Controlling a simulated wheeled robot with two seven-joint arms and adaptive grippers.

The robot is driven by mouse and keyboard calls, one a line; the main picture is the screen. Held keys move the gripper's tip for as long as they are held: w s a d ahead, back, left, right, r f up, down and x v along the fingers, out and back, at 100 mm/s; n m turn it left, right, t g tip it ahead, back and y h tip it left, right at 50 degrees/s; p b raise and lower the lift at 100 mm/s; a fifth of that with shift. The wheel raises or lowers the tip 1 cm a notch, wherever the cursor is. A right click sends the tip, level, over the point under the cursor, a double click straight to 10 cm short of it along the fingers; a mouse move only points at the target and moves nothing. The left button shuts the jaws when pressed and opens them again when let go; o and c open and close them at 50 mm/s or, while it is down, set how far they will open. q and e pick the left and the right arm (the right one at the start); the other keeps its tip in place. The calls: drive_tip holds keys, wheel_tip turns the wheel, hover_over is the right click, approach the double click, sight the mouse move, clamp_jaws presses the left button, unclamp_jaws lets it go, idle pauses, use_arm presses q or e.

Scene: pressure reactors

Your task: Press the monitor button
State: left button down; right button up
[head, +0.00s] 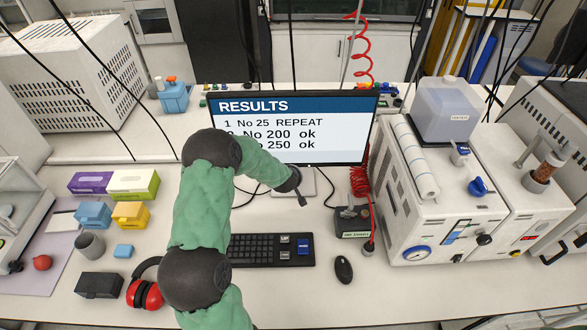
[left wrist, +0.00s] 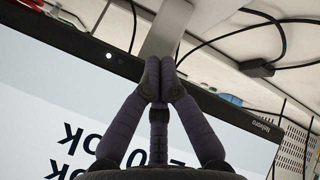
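The monitor (head: 300,140) stands at the back of the bench and shows a RESULTS list; my arm covers its lower left. In the left wrist view its dark lower bezel (left wrist: 65,35) appears upside down, with a small bright round spot (left wrist: 108,56), seemingly the button or its light. I cannot make out the button in the head view. My left gripper (head: 302,200) is in front of the monitor's lower edge, near the stand. In the left wrist view its fingers (left wrist: 159,68) are together and empty, to the right of the bright spot. My right gripper is out of view.
A black keyboard (head: 266,250) and a mouse (head: 343,269) lie in front of the monitor. A small dark box (head: 353,221) and a large white apparatus (head: 430,200) stand to the right. Red ear defenders (head: 147,294) and small boxes lie left. The front right bench is clear.

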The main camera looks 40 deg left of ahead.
use_arm(q)
drive_tip(key=s+d+b, duration=0.1)
drive_tip(key=s+d, duration=0.1)
drive_tip(key=s, duration=0.1)
drive_tip(key=shift+s+d, duration=0.1)
drive_tip(key=shift+d, duration=0.25)
idle(0.8)
